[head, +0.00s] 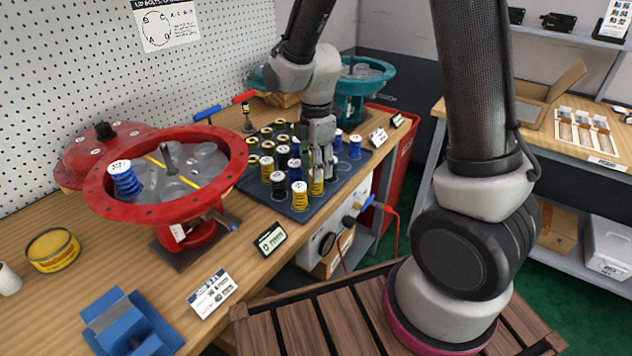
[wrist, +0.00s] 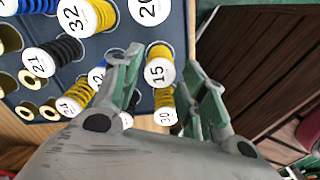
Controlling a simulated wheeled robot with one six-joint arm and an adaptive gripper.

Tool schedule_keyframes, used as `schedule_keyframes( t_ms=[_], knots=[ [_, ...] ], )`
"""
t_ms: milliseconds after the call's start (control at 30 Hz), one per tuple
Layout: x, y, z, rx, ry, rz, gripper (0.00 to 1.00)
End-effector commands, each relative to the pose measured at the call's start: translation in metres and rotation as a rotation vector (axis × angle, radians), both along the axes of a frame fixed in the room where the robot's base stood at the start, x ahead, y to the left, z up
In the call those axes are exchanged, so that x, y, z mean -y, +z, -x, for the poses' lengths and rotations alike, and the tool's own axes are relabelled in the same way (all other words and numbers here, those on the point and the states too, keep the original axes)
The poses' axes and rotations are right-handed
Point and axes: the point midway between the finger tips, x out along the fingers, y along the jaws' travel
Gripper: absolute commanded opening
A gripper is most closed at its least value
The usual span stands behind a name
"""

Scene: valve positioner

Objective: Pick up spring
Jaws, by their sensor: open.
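Several coil springs, yellow, blue and black with numbered white caps, stand on a dark tray (head: 253,192) on the bench. My gripper (head: 322,160) points down among them. In the wrist view my open gripper (wrist: 162,62) has a yellow spring marked 15 (wrist: 159,52) between its fingertips, and a yellow spring marked 30 (wrist: 165,98) shows between the fingers behind it. I cannot tell whether a finger touches either. A yellow spring (head: 299,197) stands at the tray's front edge. A blue spring (head: 126,184) stands in the red round housing (head: 97,192).
Other springs, such as the yellow one marked 32 (wrist: 103,12) and a black one (wrist: 66,50), crowd the left finger. A teal housing (head: 356,88) stands behind the tray.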

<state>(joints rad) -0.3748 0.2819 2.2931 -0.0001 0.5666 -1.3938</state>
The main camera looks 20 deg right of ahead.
Motion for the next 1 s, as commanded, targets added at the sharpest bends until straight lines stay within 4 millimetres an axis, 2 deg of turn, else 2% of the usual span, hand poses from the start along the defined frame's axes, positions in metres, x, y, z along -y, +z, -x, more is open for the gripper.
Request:
schedule_keyframes(
  t_ms=[133, 400, 467, 600, 633, 867, 1000],
  knots=[
    [0.000, -0.020, 0.000, -0.002, -0.001, 0.001, 0.42],
    [0.000, -0.024, 0.000, 0.001, -0.002, 0.000, 0.42],
    [0.000, -0.024, 0.000, 0.001, -0.002, 0.000, 0.33],
    [0.000, -0.024, 0.000, 0.001, -0.002, 0.000, 0.07],
    [0.000, -0.024, 0.000, 0.001, -0.002, 0.000, 0.04],
    [0.000, -0.024, 0.000, 0.001, -0.002, 0.000, 0.04],
    [-0.001, -0.013, -0.001, 0.004, -0.002, -0.002, 0.04]
  ],
)
